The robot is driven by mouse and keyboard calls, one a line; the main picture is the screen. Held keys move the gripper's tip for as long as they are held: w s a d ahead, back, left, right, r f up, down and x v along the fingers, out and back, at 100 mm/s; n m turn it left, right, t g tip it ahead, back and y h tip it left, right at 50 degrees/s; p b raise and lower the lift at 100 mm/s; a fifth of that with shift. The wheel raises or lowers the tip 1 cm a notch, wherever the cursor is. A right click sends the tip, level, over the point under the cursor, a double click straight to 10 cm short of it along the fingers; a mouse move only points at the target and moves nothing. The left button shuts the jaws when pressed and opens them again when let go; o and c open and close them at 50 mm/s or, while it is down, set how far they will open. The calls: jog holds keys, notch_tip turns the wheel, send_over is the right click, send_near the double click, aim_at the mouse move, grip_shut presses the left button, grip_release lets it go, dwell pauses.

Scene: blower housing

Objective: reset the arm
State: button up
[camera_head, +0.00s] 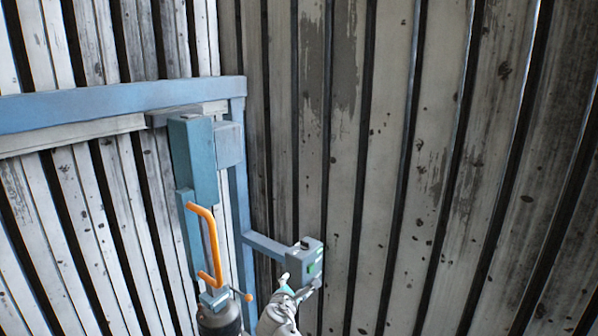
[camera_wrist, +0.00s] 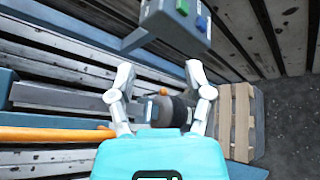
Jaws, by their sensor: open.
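My gripper (camera_wrist: 162,92) is open in the wrist view, its two pale fingers spread apart with nothing between them. In the head view my gripper (camera_head: 285,287) shows at the bottom, just below and left of a small grey control box (camera_head: 305,260). The control box has a green button on its face, and it also shows at the top of the wrist view (camera_wrist: 172,22) with a green and a blue button. In the head view, the gripper's fingers overlap the box's lower edge; I cannot tell whether they touch it.
A blue frame (camera_head: 120,105) carries a teal upright unit (camera_head: 195,160) with an orange handle (camera_head: 211,245) left of my gripper. A wooden pallet (camera_wrist: 238,120) lies on the dark floor. Corrugated, stained walls (camera_head: 420,150) close in the left and right.

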jog(key=s+d+f+m+g+h, duration=0.1)
jog(key=s+d+f+m+g, duration=0.1)
jog(key=d+f+m+g, duration=0.4)
jog(key=s+d+f+m+g+h, duration=0.1)
jog(key=s+d+f+m, duration=0.15)
jog(key=d+m, duration=0.5)
jog(key=s+d+f+m+g+y+b, duration=0.1)
jog(key=s+d+f+m+g+y, duration=0.3)
jog(key=s+m, duration=0.5)
jog(key=shift+d+f+m+g+y, duration=0.3)
jog(key=shift+d+f+m+g, duration=0.65)
jog(key=shift+g, duration=0.85)
jog(key=shift+a+f, duration=0.1)
jog(key=shift+a, duration=0.05)
jog(key=shift+s, duration=0.1)
jog(key=shift+c, duration=0.6)
